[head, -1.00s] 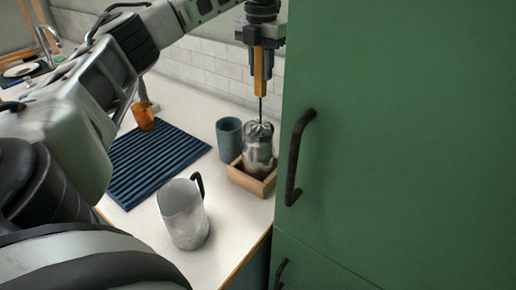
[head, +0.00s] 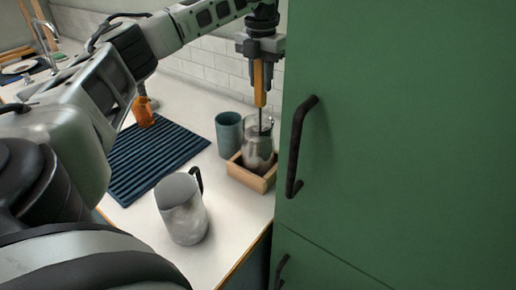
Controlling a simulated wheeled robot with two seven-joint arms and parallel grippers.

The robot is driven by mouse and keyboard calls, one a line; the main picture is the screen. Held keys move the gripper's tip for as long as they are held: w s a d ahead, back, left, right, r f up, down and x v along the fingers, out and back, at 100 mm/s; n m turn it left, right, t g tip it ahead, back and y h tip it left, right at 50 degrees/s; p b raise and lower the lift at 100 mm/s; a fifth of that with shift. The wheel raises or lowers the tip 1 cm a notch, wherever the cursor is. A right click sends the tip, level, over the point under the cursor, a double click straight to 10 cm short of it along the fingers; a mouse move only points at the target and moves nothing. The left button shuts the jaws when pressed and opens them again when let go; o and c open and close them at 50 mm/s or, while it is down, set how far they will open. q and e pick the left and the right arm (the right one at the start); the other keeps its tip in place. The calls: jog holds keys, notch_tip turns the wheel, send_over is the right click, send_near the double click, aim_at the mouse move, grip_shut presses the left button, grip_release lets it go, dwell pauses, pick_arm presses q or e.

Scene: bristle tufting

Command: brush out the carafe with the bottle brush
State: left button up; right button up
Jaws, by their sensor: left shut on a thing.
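My left gripper (head: 261,80) points down and is shut on the orange handle of the bottle brush (head: 260,97). The brush hangs upright, and its thin dark rod reaches down into the carafe (head: 259,150). The carafe is clear glass and stands upright in a small wooden box-like holder (head: 246,177). The bristles are inside the carafe and hard to make out through the glass. I cannot tell whether they touch its wall or bottom. My right gripper is not in view.
A grey metal pitcher (head: 184,218) with a dark handle stands in front. A blue-grey cup (head: 229,134) is left of the holder. A ribbed blue mat (head: 155,160) and an orange object (head: 143,112) lie further left. A green cabinet (head: 400,130) closes off the right side.

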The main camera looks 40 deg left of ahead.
aim_at(254, 65)
pick_arm(q)
jog(key=shift+s, duration=0.5)
jog(key=shift+s+a, duration=0.3)
jog(key=shift+a, duration=0.1)
jog(key=shift+r+p, duration=0.15)
jog(key=shift+p, duration=0.15)
jog(key=shift+r+p, duration=0.85)
jog(key=shift+r, duration=0.65)
notch_tip(254, 65, down, 3)
jog(key=shift+f+b, duration=0.2)
jog(key=shift+b, duration=1.05)
